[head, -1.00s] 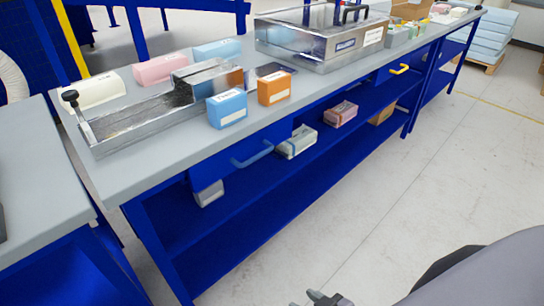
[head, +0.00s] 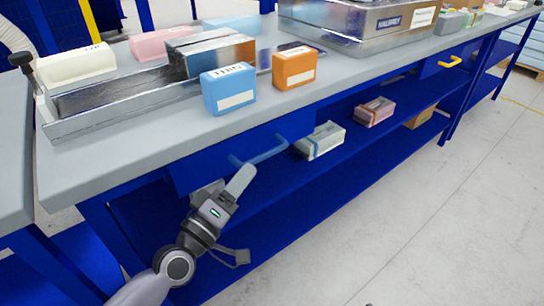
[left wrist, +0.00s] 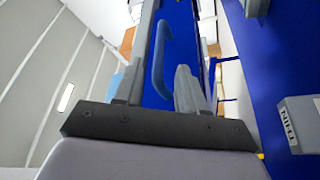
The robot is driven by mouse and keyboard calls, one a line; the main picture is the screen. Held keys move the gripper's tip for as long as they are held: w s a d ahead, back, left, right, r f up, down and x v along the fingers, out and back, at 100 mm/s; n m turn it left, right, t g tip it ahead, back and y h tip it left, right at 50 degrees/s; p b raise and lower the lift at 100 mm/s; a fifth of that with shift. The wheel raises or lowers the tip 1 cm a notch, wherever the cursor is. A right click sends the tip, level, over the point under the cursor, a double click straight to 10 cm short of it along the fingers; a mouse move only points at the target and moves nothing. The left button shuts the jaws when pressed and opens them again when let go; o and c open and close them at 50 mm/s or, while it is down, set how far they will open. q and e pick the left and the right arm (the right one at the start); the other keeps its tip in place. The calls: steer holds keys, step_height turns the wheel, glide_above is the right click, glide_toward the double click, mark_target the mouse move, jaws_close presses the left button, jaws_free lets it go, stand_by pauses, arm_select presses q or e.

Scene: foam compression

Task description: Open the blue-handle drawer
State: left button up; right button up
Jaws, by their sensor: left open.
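The blue handle (head: 262,154) is a bent bar on the front of a blue drawer (head: 200,168) under the near part of the workbench. The drawer looks closed. My left gripper (head: 225,184) is open and empty, just below and left of the handle, with its fingers pointing up toward it. In the left wrist view the handle (left wrist: 160,62) appears between the two fingers of my left gripper (left wrist: 164,82), ahead of them. I cannot tell whether a finger touches it. My right gripper is not in view.
The workbench top (head: 110,165) overhangs the drawer. A lower blue shelf (head: 285,185) carries small boxes, including a grey-green one (head: 320,141) and a pink one (head: 374,112). A yellow handle (head: 450,62) is farther along. The floor at right (head: 420,210) is clear.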

mark_target(259, 156)
arm_select(q)
steer(key=shift+x, duration=3.15)
steer(key=shift+r, duration=0.1)
jaws_close()
